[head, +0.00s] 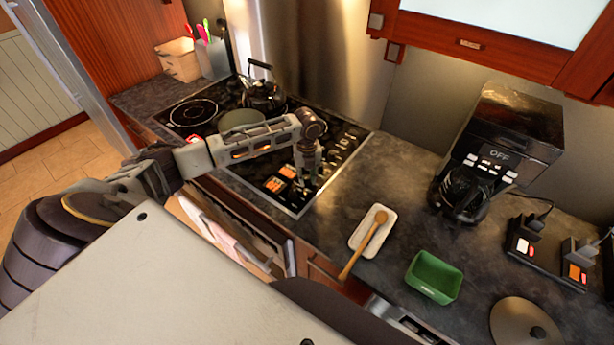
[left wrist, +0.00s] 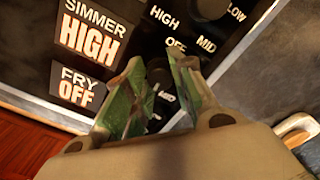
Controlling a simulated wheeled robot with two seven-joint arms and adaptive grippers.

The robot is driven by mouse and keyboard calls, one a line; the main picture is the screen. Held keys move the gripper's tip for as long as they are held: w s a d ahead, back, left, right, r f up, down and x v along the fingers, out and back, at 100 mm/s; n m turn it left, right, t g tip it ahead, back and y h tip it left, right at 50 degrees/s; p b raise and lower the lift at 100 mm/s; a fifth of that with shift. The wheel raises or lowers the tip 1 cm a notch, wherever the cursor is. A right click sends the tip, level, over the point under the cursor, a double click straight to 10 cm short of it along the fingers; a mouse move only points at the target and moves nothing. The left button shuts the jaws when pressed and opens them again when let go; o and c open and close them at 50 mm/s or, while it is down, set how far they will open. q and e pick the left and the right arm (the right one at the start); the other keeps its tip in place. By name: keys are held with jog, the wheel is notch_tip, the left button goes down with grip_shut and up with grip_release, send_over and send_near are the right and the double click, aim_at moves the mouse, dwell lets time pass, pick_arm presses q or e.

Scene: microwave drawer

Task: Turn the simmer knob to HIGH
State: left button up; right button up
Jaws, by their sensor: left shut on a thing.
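The cooktop control panel (left wrist: 130,60) holds dark knobs with printed HIGH, MID, LOW and OFF labels. An orange-lit display (left wrist: 90,38) reads SIMMER HIGH, and the display below it (left wrist: 76,88) reads FRY OFF. My left gripper (left wrist: 160,75) is shut on a dark knob (left wrist: 158,72) that is mostly hidden between its green-padded fingers. Another knob (left wrist: 210,8) shows above it, clear of the fingers. In the head view my left gripper (head: 307,176) reaches down onto the panel beside the lit displays (head: 282,182). My right gripper is not in view.
A black kettle (head: 262,94) and a pot (head: 242,120) stand on the cooktop behind my arm. A wooden spoon (head: 366,240) lies on a white rest (head: 372,222) at right. A green dish (head: 433,277) and a coffee maker (head: 500,140) stand farther right.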

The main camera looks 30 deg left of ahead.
aim_at(307, 177)
pick_arm(q)
jog(key=m, duration=0.6)
jog(key=shift+w+r, duration=0.1)
jog(key=shift+m, duration=0.3)
dwell(0.4)
jog(key=o, duration=1)
jog(key=shift+o, duration=0.2)
notch_tip(307, 177, up, 12)
dwell(0.7)
